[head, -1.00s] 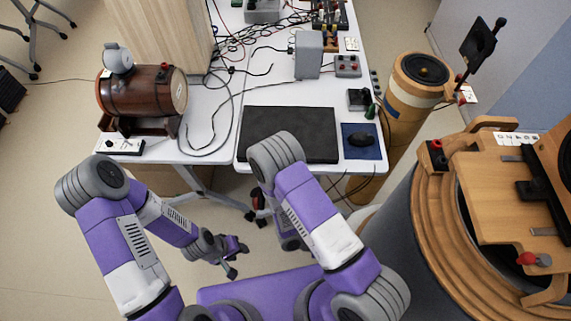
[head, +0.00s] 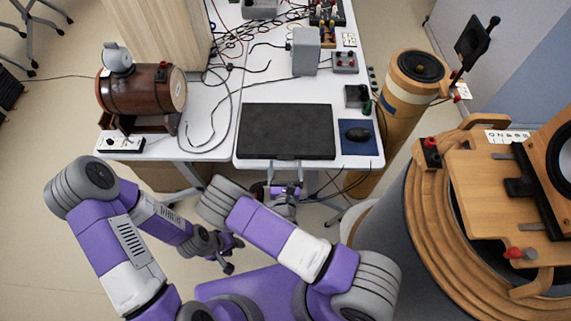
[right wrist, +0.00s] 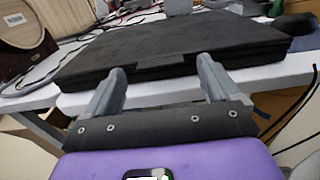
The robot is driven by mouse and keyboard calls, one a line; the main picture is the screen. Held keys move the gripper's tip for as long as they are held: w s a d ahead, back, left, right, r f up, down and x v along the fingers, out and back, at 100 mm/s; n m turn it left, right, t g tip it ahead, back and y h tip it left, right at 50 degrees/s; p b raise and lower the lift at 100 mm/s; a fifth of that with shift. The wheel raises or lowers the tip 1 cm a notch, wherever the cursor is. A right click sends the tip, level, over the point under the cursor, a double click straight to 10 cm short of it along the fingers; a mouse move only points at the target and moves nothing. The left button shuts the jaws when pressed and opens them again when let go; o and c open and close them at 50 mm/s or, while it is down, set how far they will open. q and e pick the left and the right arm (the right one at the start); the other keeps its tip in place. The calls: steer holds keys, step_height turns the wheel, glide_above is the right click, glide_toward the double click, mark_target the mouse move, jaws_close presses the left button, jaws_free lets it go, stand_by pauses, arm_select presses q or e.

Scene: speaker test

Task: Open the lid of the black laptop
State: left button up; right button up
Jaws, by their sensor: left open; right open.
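The black laptop (head: 287,131) lies closed and flat at the front edge of the white table. It also fills the upper part of the right wrist view (right wrist: 175,48), with a small tab at the middle of its front edge. My right gripper (head: 286,165) is open and empty at the laptop's front edge. In the right wrist view its two fingers (right wrist: 163,78) point at that edge, on either side of the tab; I cannot tell whether they touch it. My left gripper (head: 229,257) is open and empty, low and left, away from the table.
A black mouse (head: 358,134) on a blue pad (head: 360,149) lies right of the laptop. Cables (head: 213,120) and a brown barrel-shaped device (head: 140,90) are at left. A large wooden speaker apparatus (head: 440,205) stands at right.

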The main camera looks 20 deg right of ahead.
steer(key=shift+x, duration=0.9)
